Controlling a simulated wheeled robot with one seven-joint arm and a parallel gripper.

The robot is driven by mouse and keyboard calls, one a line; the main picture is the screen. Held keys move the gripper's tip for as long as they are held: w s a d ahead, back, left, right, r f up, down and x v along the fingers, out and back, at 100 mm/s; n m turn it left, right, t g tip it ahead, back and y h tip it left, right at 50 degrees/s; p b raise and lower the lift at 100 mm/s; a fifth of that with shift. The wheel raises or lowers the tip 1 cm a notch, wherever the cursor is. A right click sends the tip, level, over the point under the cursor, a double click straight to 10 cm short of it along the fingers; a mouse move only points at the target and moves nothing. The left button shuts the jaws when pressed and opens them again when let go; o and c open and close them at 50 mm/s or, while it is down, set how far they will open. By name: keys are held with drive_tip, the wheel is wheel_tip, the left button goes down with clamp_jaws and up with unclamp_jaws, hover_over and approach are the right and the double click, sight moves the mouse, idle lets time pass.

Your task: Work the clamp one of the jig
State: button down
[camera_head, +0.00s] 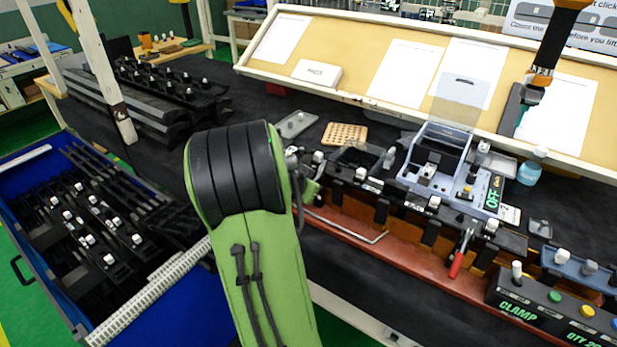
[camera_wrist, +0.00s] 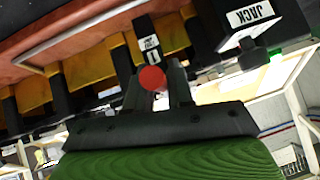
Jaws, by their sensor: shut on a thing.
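In the wrist view, my gripper (camera_wrist: 161,90) has its two dark fingers closed around a red round-ended handle (camera_wrist: 152,78). A small white label (camera_wrist: 150,43) sits just beyond it; its print is too small to read surely. In the head view, my green arm covers the gripper and this handle. The jig (camera_head: 400,240) runs along the bench front, with dark blocks and white knobs on an orange-red base. A second clamp with a red handle (camera_head: 457,262) stands at its right part, handle slanting down, apart from my arm.
A grey-blue fixture (camera_head: 437,180) with a raised clear cover stands on the jig. A CLAMP button box (camera_head: 550,310) is at front right. A blue bin (camera_head: 40,265) of dark trim parts lies at left. A bent metal rod (camera_head: 345,230) sticks out near my arm. The wrist view shows a JACK label (camera_wrist: 252,15).

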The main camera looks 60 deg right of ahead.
drive_tip(key=r+y+p, duration=0.1)
drive_tip(key=p, duration=0.1)
drive_tip(key=r+y+p, duration=0.1)
drive_tip(key=y+p, duration=0.1)
drive_tip(key=p, duration=0.1)
drive_tip(key=shift+s+d+r+y+p, duration=0.1)
drive_tip(key=shift+d+r+y+p, duration=0.1)
drive_tip(key=shift+r+y+p, duration=0.1)
drive_tip(key=y+p, duration=0.1)
drive_tip(key=p, duration=0.1)
drive_tip(key=r+y+p, duration=0.1)
drive_tip(key=p, duration=0.1)
drive_tip(key=shift+d+t+y, duration=0.2)
drive_tip(key=shift+t+y, duration=0.2)
drive_tip(key=y+p, duration=0.1)
drive_tip(key=p, duration=0.1)
drive_tip(key=y+p, duration=0.1)
drive_tip(key=p, duration=0.1)
drive_tip(key=shift+d+r+m, duration=0.2)
drive_tip(key=shift+d+m, duration=0.05)
drive_tip(key=shift+m, duration=0.05)
drive_tip(key=y+p, duration=0.1)
drive_tip(key=p, duration=0.1)
drive_tip(key=shift+d+t+p, duration=0.25)
drive_tip(key=shift+t+p, duration=0.05)
drive_tip(key=c, duration=1.1)
unclamp_jaws()
drive_tip(key=shift+f, duration=0.1)
